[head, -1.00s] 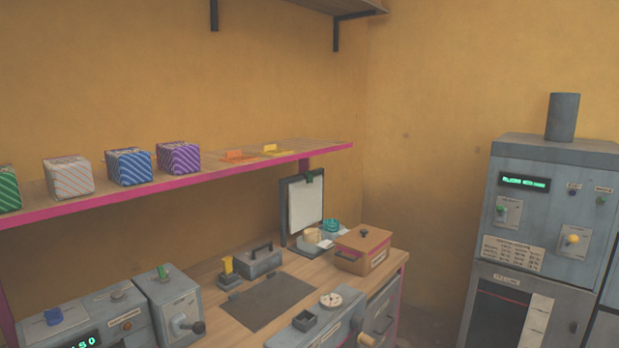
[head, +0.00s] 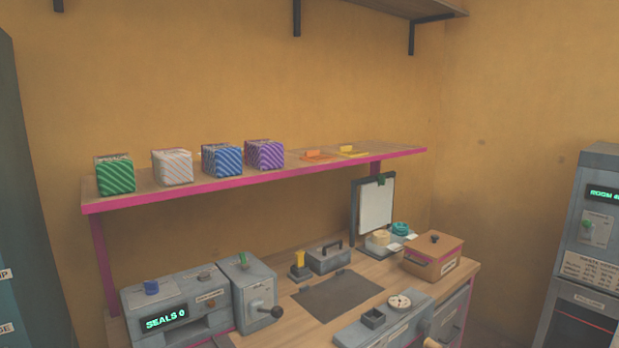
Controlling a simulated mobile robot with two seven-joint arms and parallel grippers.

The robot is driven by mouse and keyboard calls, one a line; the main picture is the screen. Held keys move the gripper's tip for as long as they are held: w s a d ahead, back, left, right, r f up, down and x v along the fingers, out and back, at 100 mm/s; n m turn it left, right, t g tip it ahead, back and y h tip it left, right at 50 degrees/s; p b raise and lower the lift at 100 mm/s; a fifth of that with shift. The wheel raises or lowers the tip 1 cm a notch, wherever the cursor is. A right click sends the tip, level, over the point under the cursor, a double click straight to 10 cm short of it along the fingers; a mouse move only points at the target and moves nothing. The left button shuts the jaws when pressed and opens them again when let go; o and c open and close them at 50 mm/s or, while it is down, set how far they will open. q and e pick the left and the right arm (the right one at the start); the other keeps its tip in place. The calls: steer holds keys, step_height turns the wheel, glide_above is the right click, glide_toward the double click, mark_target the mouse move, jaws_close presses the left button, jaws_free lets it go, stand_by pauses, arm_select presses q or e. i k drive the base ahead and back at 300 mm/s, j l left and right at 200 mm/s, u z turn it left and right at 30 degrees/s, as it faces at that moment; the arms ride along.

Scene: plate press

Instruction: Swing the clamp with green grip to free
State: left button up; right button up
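A small upright green grip (head: 242,257) stands on top of the grey block with a dark-knobbed crank (head: 256,305), beside the seal machine. It may be the clamp's grip, but it is too small to tell how it is set. A green clip (head: 381,180) sits at the top of the clipboard, and a green knob (head: 587,226) is on the grey cabinet at the right. Neither of my grippers is in view.
The seal machine (head: 133,302) reads "SEALS 0". A dark mat (head: 338,297), a yellow-handled tool (head: 299,261), a grey lidded box (head: 328,259) and an orange-brown box (head: 433,257) are on the bench. A pink-edged shelf (head: 240,187) with patterned boxes overhangs it.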

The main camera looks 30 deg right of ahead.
mark_target(380, 179)
steer(key=l+u, duration=0.2)
steer(key=u, duration=1.15)
steer(key=k+l, duration=0.15)
steer(key=l, duration=0.3)
steer(key=k+l, duration=0.1)
steer(key=l, duration=0.35)
steer(key=k+l, duration=0.15)
steer(key=l, duration=0.3)
steer(key=k+l, duration=0.1)
steer(key=l, duration=0.35)
steer(key=k+l, duration=0.15)
steer(key=l, duration=0.3)
steer(key=k+l, duration=0.15)
steer(key=l, duration=0.3)
steer(key=k+l, duration=0.1)
steer(key=l, duration=0.4)
steer(key=k+l, duration=0.15)
steer(key=l, duration=0.3)
